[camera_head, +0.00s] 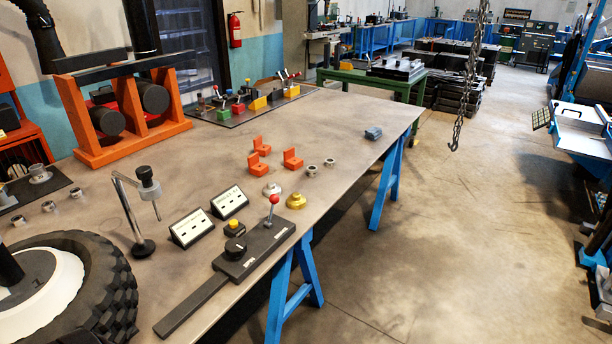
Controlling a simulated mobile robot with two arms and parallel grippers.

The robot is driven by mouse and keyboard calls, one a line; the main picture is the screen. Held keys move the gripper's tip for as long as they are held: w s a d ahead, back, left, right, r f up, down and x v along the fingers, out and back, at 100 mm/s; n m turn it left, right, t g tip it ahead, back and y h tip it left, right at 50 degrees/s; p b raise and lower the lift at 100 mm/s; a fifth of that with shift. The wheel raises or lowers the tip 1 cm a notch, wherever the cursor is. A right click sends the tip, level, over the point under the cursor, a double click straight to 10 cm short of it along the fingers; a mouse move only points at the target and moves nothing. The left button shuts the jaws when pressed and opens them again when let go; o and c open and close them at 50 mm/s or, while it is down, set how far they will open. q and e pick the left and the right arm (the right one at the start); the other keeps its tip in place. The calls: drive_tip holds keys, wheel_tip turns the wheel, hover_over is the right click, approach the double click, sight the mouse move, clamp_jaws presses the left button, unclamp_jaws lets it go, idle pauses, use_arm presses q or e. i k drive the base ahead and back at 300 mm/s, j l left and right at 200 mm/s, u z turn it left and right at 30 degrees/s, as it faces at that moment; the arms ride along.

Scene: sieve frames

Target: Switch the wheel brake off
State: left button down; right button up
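A large black knobbly tyre with a white hub (45,290) lies at the near left of the grey workbench (330,130). Right of it, a long dark control plate (240,265) lies along the bench's front edge. It carries a black rotary knob (236,248) and an upright lever with a red ball (274,199). Neither of my grippers is in view.
Two white-faced label panels (191,228) (229,202), a grey stand (148,185), silver and brass knobs (295,200) and orange brackets (293,159) stand nearby. An orange frame (95,155) and a lever board (250,105) are farther back. The bench's far middle is mostly clear.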

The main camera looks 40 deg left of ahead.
sight(274, 199)
drive_tip(key=i+l+u, duration=0.1)
drive_tip(key=i, duration=2.85)
drive_tip(key=u, duration=2.5)
